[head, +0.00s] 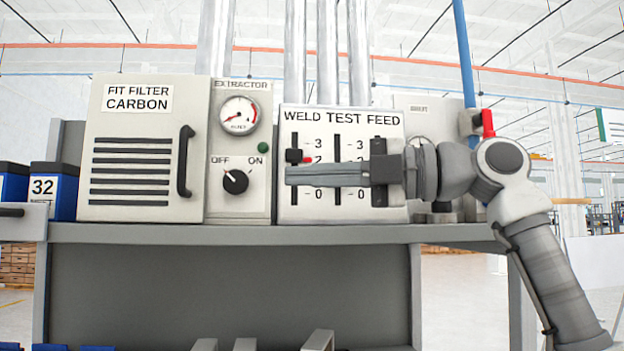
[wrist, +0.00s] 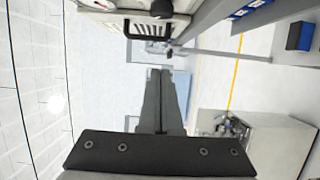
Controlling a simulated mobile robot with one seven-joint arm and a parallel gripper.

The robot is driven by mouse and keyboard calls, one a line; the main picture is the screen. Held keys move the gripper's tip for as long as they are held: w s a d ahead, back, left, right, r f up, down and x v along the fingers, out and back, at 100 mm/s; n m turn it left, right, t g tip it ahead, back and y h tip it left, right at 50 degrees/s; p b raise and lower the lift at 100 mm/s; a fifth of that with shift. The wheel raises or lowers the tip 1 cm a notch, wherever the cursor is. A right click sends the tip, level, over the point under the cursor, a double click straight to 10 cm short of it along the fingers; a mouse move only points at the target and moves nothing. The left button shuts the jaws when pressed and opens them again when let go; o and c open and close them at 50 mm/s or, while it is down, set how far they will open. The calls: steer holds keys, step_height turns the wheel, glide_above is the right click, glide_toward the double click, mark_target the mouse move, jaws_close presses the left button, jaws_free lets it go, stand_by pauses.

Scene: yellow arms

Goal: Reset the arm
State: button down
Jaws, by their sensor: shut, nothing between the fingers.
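My gripper (head: 290,175) is shut and empty. In the head view it reaches in from the right and points left, in front of the lower part of the WELD TEST FEED panel (head: 340,117). It hides part of that panel's slots and scales. A black slider knob (head: 294,156) shows just above the fingertips in the left slot; I cannot tell whether they touch. In the wrist view the closed fingers (wrist: 160,72) point up the picture, with nothing between them. My arm bends at the elbow on the right.
Left of the panel are the extractor unit (head: 240,202), with its gauge and knob (head: 235,181), and the FIT FILTER CARBON box (head: 130,120) with a protruding black handle (head: 185,162). All stand on a grey shelf (head: 240,235). A red-handled valve (head: 488,124) is near my arm.

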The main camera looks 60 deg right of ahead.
steer(key=shift+s, duration=0.3)
steer(key=w+a+f+m+g+h, duration=0.1)
steer(key=w+a+f+m+g, duration=0.35)
steer(key=a, duration=0.75)
steer(key=w+a+f+m+g+h, duration=0.1)
steer(key=w+a+f+m, duration=0.3)
steer(key=a+f, duration=0.55)
steer(key=w+a+f+m+g, duration=0.1)
steer(key=f+m, duration=0.3)
steer(key=f, duration=0.6)
steer(key=w+a+f+m+g+h, duration=0.1)
steer(key=a+f+m+g, duration=0.2)
steer(key=f, duration=0.7)
steer(key=w+a+f+m+g+h, duration=0.1)
steer(key=f+m, duration=0.4)
steer(key=f, duration=0.5)
steer(key=shift+w+a+g, duration=0.3)
steer(key=shift+a+g, duration=0.45)
steer(key=shift+a, duration=0.3)
